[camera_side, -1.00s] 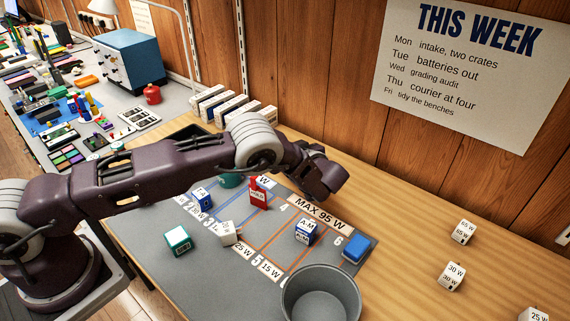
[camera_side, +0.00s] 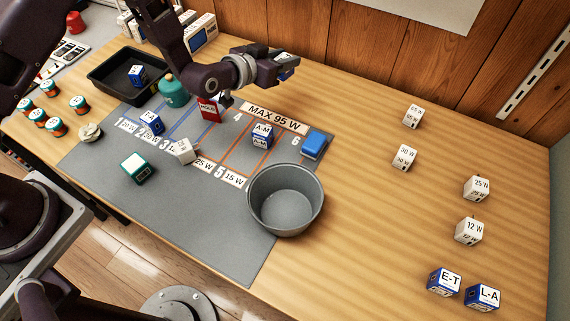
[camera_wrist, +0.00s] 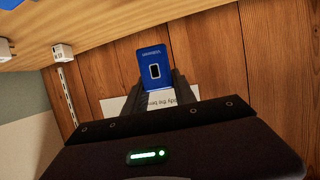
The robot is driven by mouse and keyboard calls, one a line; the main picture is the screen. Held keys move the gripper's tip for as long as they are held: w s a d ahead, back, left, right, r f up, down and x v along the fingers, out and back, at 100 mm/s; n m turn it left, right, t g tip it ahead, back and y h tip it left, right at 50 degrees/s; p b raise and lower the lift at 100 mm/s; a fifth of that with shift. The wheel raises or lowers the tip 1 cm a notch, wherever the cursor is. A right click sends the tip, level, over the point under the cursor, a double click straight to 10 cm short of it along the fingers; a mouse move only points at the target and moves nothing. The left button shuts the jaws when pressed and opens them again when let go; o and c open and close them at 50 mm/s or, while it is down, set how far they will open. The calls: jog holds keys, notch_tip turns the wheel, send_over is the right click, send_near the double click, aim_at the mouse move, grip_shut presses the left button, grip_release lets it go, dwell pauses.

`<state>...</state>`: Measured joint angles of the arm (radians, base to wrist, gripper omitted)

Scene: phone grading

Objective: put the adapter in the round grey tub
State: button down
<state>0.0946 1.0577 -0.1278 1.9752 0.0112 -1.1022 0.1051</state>
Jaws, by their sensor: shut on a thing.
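My gripper (camera_side: 290,66) is raised at the back, above the far edge of the mat near the wooden wall. It is shut on a blue block, which looks like the adapter, with a black port-like slot on its face; the block (camera_wrist: 153,66) shows between the fingers in the wrist view. In the side view only a small bluish part of it shows. The round grey tub (camera_side: 258,212) stands at the mat's right front edge, well in front of my gripper. It looks empty.
A black tray (camera_side: 103,88) lies at the left. Several labelled cubes stand on the right; bare table separates them from the tub.

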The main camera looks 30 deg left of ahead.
jog(key=s+d+m+g+h, duration=0.4)
jog(key=s+d+m+h, duration=0.4)
jog(key=s, duration=0.7)
notch_tip(320, 180, up, 3)
jog(key=m+g+h, duration=0.2)
jog(key=m+g, duration=0.1)
jog(key=g, duration=0.1)
send_over(273, 204)
jog(key=f, duration=0.9)
jog(key=shift+d+f, duration=0.2)
jog(key=shift+f, duration=0.4)
jog(key=shift+f, duration=0.65)
jog(key=c, duration=1)
grip_release()
jog(key=shift+a, duration=0.1)
jog(key=shift+f, duration=0.1)
